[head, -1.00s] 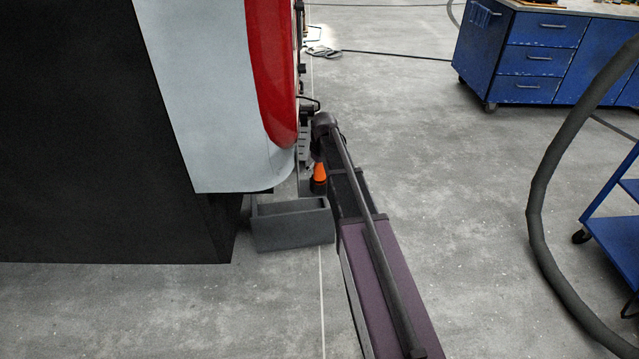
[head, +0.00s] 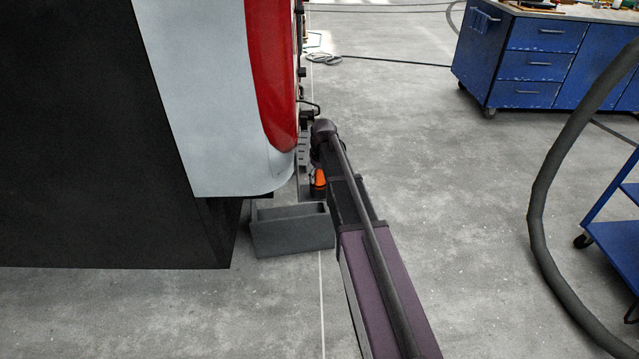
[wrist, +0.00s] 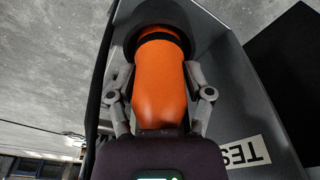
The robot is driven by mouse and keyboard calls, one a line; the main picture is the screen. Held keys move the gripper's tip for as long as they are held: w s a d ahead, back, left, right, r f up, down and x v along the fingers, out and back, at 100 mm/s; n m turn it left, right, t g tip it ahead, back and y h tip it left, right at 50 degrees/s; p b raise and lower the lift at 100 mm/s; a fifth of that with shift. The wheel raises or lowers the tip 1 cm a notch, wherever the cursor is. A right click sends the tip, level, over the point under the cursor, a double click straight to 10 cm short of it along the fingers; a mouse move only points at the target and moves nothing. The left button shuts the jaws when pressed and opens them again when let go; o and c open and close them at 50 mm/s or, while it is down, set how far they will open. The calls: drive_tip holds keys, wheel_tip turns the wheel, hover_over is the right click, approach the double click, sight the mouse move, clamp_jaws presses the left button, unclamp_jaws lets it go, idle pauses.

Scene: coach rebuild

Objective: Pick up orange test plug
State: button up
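The orange test plug (wrist: 160,85) fills the middle of the wrist view. It has a black band near its far end and a dark round part beyond that. My gripper (wrist: 160,68) has one finger on each side of the plug, and both fingertips appear to touch it. In the head view, the plug (head: 319,178) shows as a small orange patch beside my gripper (head: 314,180), partly hidden by dark finger parts. It is just above and behind the grey open box (head: 292,236) in the picture.
A grey surface with a "TEST" label (wrist: 246,151) lies close on the right in the wrist view. The red and white coach body (head: 222,100) stands close to the left of my arm. A thick hose (head: 537,190) and blue cabinets (head: 540,65) are to the right, with open floor between.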

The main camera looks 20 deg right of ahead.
clamp_jaws()
drive_tip(key=shift+r, duration=0.2)
wheel_tip(320, 180, up, 3)
drive_tip(key=p, duration=0.3)
drive_tip(key=shift+s+r+p, duration=0.2)
drive_tip(key=shift+r+p, duration=0.15)
drive_tip(key=shift+p, duration=0.2)
drive_tip(key=s+a, duration=0.1)
drive_tip(key=s, duration=1.4)
drive_tip(key=shift+s+a+r+p, duration=0.15)
drive_tip(key=shift+s+r+p, duration=0.15)
drive_tip(key=shift+r+p, duration=0.15)
